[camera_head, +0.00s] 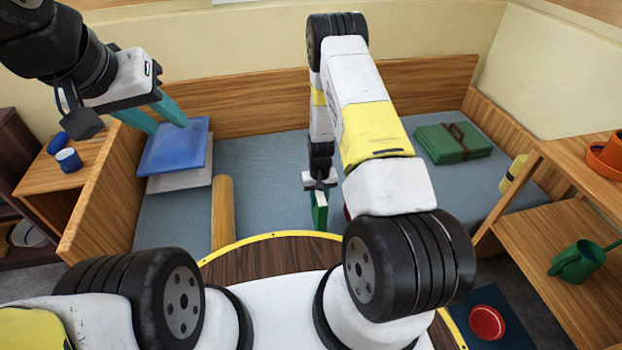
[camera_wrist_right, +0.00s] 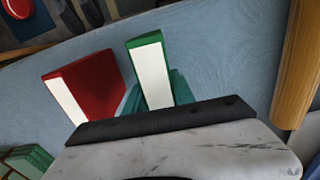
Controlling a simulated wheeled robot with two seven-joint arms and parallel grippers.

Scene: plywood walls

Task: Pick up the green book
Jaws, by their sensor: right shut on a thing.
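The green book (camera_head: 320,215) stands upright over the blue-grey mattress, partly hidden by my right arm. My right gripper (camera_head: 319,187) is shut on it from above. In the right wrist view the green book (camera_wrist_right: 147,65) shows its white page edge between the teal fingers (camera_wrist_right: 163,92). I cannot tell whether it touches the mattress. A red book (camera_wrist_right: 85,88) is beside it in that view, apart at the top; only a sliver of it (camera_head: 347,213) shows in the head view.
A wooden roll (camera_head: 222,212) lies left of the green book. A strapped green folded blanket (camera_head: 435,140) lies at the right of the mattress (camera_head: 265,180). Wooden bed boards (camera_head: 260,102) edge the bed. A shelf (camera_head: 550,225) at right holds a green watering can (camera_head: 578,262).

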